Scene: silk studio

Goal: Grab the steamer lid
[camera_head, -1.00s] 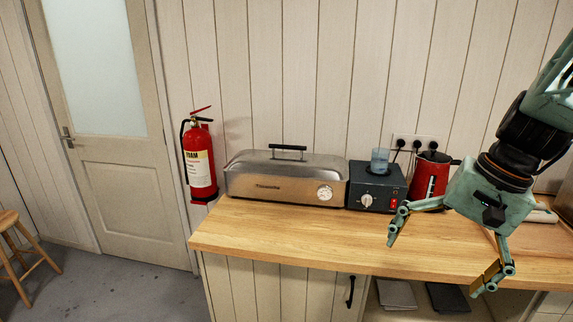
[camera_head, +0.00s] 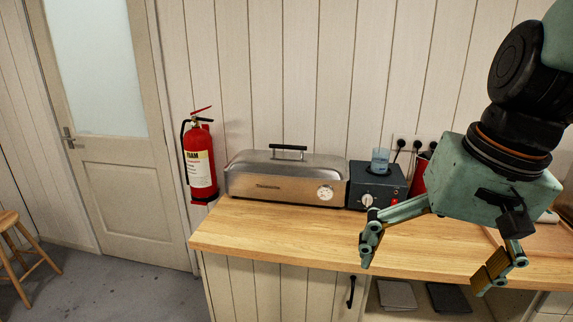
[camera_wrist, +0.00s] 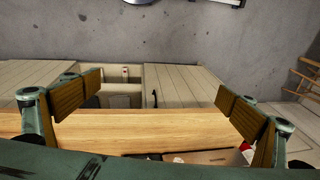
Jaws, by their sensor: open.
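The steamer lid (camera_head: 262,164) is a domed metal cover with a black bar handle (camera_head: 288,147) on top. It sits on the steamer body (camera_head: 262,187), a long metal box with a dial on its front, at the back left of the counter. My gripper (camera_head: 425,268) is open and empty, over the counter's front edge, well to the right of the lid and nearer the camera. In the wrist view my gripper (camera_wrist: 157,110) shows its two fingers wide apart with nothing between them.
A dark heater box (camera_head: 378,186) with a blue beaker (camera_head: 380,160) stands right of the steamer. A red kettle (camera_head: 418,178) is partly hidden behind my gripper. A fire extinguisher (camera_head: 200,165) hangs left. The wooden counter (camera_head: 290,228) is clear before the steamer.

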